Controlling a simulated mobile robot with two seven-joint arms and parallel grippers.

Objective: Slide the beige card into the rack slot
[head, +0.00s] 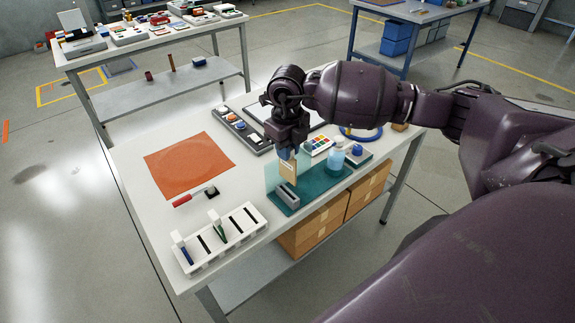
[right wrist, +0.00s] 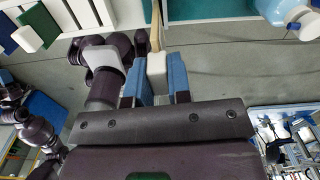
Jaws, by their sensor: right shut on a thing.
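My right gripper (head: 287,153) is shut on the beige card (head: 288,172), which hangs below the blue fingers over the teal mat, beside a clear panel. In the right wrist view the card (right wrist: 155,28) shows as a narrow strip beyond the fingers (right wrist: 158,78). The white rack (head: 206,263) stands at the table's front left, apart from the card. It has several dark slots. A blue card (head: 186,254) stands in its left end and a green card (head: 218,230) stands near its middle. My left gripper is not seen in the head view.
A grey slotted block (head: 287,195) and a blue-liquid bottle (head: 336,160) stand on the teal mat (head: 310,193). A red-handled tool (head: 190,198) lies behind the rack, near an orange mat (head: 188,164). A grey tray (head: 243,130) is farther back.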

